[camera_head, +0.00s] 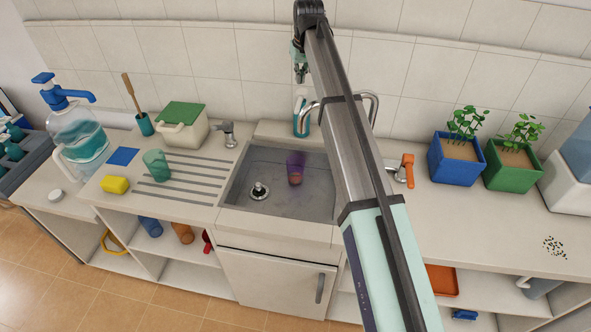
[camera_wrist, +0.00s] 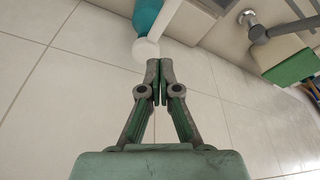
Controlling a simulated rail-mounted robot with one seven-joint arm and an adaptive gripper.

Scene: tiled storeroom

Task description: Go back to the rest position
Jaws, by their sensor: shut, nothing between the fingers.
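My gripper (camera_wrist: 159,68) is shut, its two fingertips together with nothing between them. In the head view my gripper (camera_head: 300,72) is small and hangs in front of the tiled wall, above the back of the sink. My arm reaches across the picture and hides part of the counter and the sink's right side. In the wrist view the tips show close to the white head of a teal bottle (camera_wrist: 146,14); I cannot tell whether they touch.
The sink (camera_head: 246,205) holds a purple cup (camera_head: 296,166). A teal cup (camera_head: 156,165) and a yellow sponge (camera_head: 115,185) are on the left. A soap bottle (camera_head: 301,118) stands behind the sink near the curved tap (camera_head: 374,103). Blue (camera_head: 456,160) and green (camera_head: 511,170) planters stand right.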

